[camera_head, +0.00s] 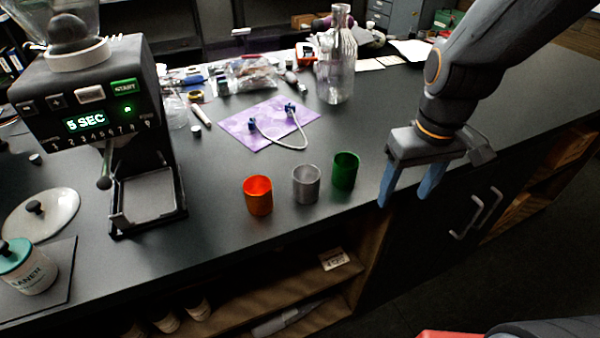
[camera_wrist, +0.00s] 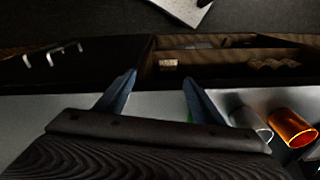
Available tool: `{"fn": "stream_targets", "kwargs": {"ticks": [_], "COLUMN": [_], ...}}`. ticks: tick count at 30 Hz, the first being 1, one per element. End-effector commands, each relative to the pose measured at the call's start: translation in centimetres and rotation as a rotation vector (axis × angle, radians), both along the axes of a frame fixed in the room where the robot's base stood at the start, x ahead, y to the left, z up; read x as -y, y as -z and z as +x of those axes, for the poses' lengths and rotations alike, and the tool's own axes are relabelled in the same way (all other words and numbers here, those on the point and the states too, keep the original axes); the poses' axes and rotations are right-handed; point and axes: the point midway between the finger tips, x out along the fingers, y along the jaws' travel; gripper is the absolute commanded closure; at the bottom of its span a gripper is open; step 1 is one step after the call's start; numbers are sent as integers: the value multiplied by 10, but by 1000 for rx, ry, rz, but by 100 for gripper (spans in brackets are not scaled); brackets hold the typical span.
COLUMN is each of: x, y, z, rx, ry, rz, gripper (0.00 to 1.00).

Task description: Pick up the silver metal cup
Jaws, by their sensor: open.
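The silver metal cup (camera_head: 306,184) stands upright on the dark counter (camera_head: 240,225), between the orange cup (camera_head: 258,196) on its left and the green cup (camera_head: 345,171) on its right. My gripper (camera_head: 408,190) is open and empty, its blue fingers pointing down near the counter's front edge, to the right of the green cup. In the wrist view my gripper (camera_wrist: 158,88) shows both fingers spread. The silver cup (camera_wrist: 250,122) and the orange cup (camera_wrist: 291,128) are to the right of the fingers there. A bit of green shows behind the right finger.
A grinder with a lit display (camera_head: 85,122) stands at the left. A purple cloth (camera_head: 245,124) with a white cable lies behind the cups, and a clear glass bottle (camera_head: 337,70) stands at the back. Open shelves (camera_head: 270,300) and a cupboard with handles are below the counter.

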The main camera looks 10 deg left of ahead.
Motion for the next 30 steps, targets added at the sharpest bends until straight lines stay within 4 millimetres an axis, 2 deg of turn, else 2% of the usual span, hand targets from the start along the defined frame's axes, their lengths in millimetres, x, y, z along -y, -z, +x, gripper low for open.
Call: {"fn": "stream_targets", "kwargs": {"ticks": [1,2,3,6,9,12,17,30], "x": [-22,-37,-60,-108,-146,-172,-190,-190], "y": [-29,-40,-54,-69,-82,-91,-95,-55], "z": [4,8,11,12,8,2,-3,-3], "rx": [17,27,33,32,25,25,23,19], "ry": [-124,-212,-351,-646,-878,-1042,-1163,-1168], "rz": [3,3,5,10,19,26,32,34], "gripper": [38,38,38,38,38,38,38,38]}}
